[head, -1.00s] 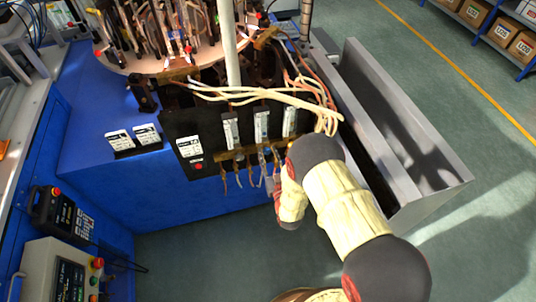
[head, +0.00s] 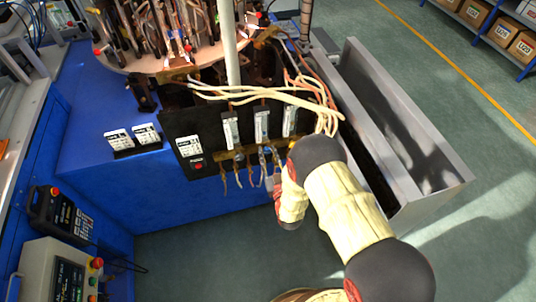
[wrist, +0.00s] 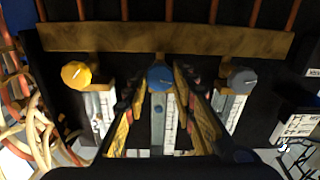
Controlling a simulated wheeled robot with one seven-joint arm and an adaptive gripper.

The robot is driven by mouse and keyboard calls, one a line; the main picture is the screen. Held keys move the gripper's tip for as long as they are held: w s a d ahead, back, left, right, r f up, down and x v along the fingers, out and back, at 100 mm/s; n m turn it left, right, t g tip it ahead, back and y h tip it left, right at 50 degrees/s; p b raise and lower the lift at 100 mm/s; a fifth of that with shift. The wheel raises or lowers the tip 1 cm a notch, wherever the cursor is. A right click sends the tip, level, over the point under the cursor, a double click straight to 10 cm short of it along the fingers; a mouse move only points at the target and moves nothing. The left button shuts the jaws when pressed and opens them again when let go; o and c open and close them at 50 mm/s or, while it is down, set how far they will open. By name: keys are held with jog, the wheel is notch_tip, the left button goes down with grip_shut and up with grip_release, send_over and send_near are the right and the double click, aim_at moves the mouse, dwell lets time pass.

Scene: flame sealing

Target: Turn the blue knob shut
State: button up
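The blue knob (wrist: 160,77) sits in the middle of the wrist view, at the end of a scaled flow tube (wrist: 158,125) below a brass bar. My gripper (wrist: 162,72) has one finger on each side of this knob, with the fingertips close beside it. The fingers look apart; I cannot tell whether either touches the knob. In the head view my gripper (head: 270,174) is at the lower edge of the black panel (head: 210,130), under the middle flow tube (head: 262,124). My arm partly hides it there.
A yellow knob (wrist: 76,75) and a grey knob (wrist: 242,80) flank the blue one, each by its own tube. The brass bar (wrist: 100,38) runs across the top of the wrist view. Pale hoses (head: 270,94) hang across the panel. A grey metal trough (head: 400,150) stands to the right.

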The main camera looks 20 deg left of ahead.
jog(key=o, duration=0.4)
jog(key=shift+o, duration=0.2)
jog(key=v, duration=1.2)
